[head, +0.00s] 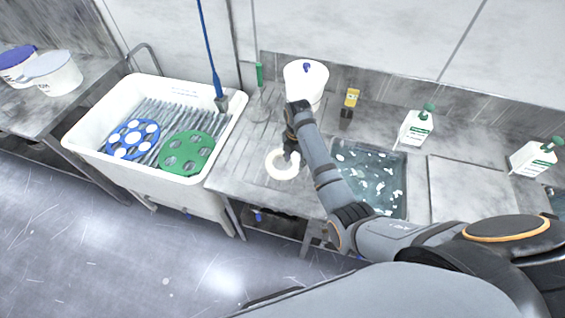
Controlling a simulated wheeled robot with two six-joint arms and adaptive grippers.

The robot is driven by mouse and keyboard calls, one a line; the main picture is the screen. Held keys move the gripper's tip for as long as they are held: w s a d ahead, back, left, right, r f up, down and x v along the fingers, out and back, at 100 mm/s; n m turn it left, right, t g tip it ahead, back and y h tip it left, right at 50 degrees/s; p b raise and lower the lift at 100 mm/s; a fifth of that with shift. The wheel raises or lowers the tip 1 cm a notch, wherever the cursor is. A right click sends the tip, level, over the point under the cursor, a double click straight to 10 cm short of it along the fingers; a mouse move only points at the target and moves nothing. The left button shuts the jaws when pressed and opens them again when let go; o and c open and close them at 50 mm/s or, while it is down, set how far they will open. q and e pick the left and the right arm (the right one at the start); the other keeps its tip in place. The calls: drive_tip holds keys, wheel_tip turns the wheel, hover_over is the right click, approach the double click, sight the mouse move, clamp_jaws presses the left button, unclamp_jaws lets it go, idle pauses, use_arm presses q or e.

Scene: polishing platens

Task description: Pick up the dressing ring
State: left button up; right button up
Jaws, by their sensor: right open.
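A white dressing ring (274,170) lies flat on the grey grooved drainboard, left of the water-filled basin. My right gripper (290,158) is over the ring's far right part, pointing down, and hides some of it. Its jaws are open, but the fingers are small and dark, so I cannot tell whether they touch the ring. My left gripper is not in view.
A white tub sink (225,130) at left holds a blue disc (113,139) and a green disc (170,159). A white bucket (304,84) stands behind my right gripper. White bottles (415,130) and a wet basin (385,190) are to the right.

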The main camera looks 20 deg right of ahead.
sight(293, 169)
drive_tip(key=shift+f+p, duration=0.4)
drive_tip(key=shift+f, duration=0.1)
wheel_tip(293, 169, down, 4)
drive_tip(key=shift+r+p, duration=0.2)
drive_tip(key=shift+p, duration=0.1)
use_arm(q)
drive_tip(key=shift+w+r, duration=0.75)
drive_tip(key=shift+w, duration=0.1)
use_arm(e)
drive_tip(key=shift+w+f, duration=0.15)
drive_tip(key=shift+f, duration=0.1)
clamp_jaws()
drive_tip(key=shift+r, duration=0.1)
